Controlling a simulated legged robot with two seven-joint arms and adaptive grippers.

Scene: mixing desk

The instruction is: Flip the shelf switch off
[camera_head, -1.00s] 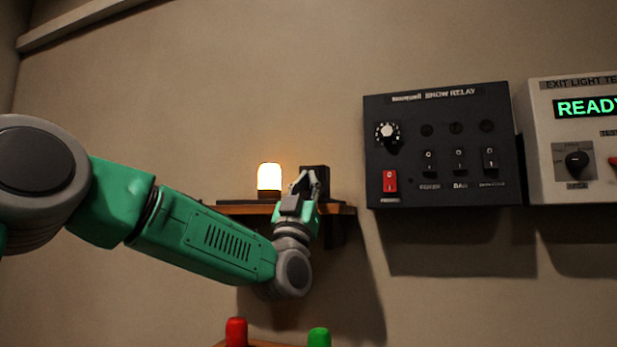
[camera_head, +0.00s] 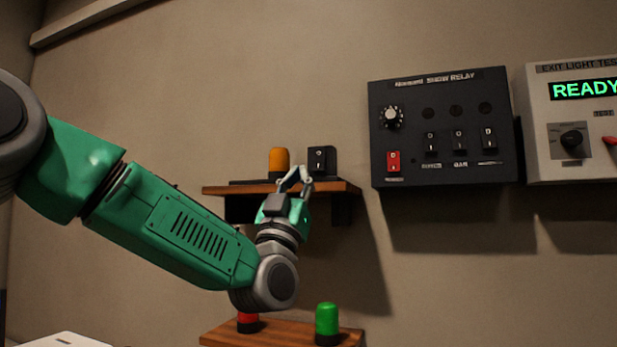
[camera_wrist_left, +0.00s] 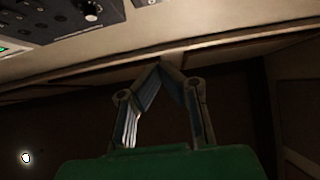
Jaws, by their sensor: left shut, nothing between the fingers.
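The shelf switch (camera_head: 322,159) is a black box with a rocker on its front, at the right end of the upper wooden shelf (camera_head: 345,188). The amber lamp (camera_head: 279,161) to its left on the same shelf is unlit. My left gripper (camera_head: 297,172) is in front of the shelf's edge, just below and left of the switch, fingers pointing up. Its fingertips meet with nothing between them, as the left wrist view also shows (camera_wrist_left: 165,68). I cannot tell whether a finger touches the box. My right gripper is not in view.
A black relay panel (camera_head: 445,110) with a knob and several switches hangs to the right. A white tester (camera_head: 572,125) reading READY is beside it. A lower shelf (camera_head: 285,333) holds a green lamp (camera_head: 327,322) and a red lamp (camera_head: 248,325), partly hidden by my arm.

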